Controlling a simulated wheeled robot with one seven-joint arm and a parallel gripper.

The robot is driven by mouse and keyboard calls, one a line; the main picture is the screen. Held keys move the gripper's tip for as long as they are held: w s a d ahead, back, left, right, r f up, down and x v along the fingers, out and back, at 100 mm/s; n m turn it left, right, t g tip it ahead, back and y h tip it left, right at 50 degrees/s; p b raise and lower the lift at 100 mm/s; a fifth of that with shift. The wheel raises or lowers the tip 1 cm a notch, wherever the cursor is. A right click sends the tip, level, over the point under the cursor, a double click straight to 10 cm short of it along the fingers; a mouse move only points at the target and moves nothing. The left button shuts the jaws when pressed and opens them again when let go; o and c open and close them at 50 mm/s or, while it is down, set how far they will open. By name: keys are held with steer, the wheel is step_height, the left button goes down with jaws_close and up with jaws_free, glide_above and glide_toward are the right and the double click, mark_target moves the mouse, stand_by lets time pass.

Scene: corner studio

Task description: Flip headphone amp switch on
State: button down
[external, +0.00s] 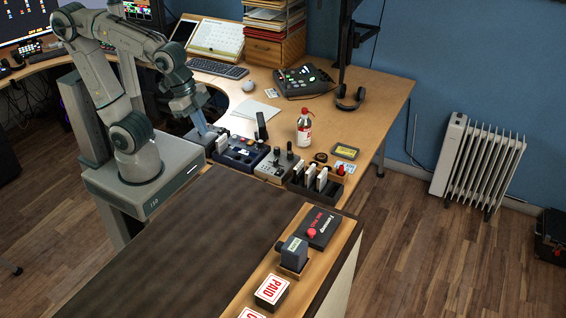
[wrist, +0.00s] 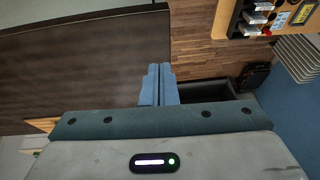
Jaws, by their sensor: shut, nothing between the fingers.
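A row of small devices stands along the desk's near edge in the external view. It includes a dark blue box with several round knobs (external: 241,153), and a grey box with upright black controls (external: 272,169). I cannot tell which device is the headphone amp, and its switch is too small to make out. My gripper (external: 206,136) points down at the left end of this row, close to the dark blue box; contact cannot be told. In the wrist view, my gripper's two blue-grey fingers (wrist: 159,70) are together and empty.
A black slotted tray (external: 298,187) with white cards stands right of the row. A red-and-white bottle (external: 304,131) and headphones (external: 350,101) are on the desk (external: 379,98). The dark counter (external: 190,245) lies in front. The desk's right part is mostly clear.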

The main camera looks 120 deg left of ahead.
steer(key=w+a+f+g+b, duration=0.1)
steer(key=w+a+f+b, duration=0.4)
steer(key=a, duration=0.5)
steer(key=g+b, duration=0.3)
steer(key=b, duration=0.5)
glide_above(281, 169)
steer(key=d, duration=0.2)
step_height(281, 169, down, 19)
steer(key=shift+f+y, duration=0.2)
steer(key=shift+y, duration=0.2)
steer(key=shift+d, duration=0.1)
steer(key=f, duration=0.4)
steer(key=a+f+p, duration=0.1)
steer(key=f, duration=0.8)
steer(key=shift+a+f, duration=0.3)
steer(key=shift+a, duration=0.05)
steer(key=shift+f, duration=0.15)
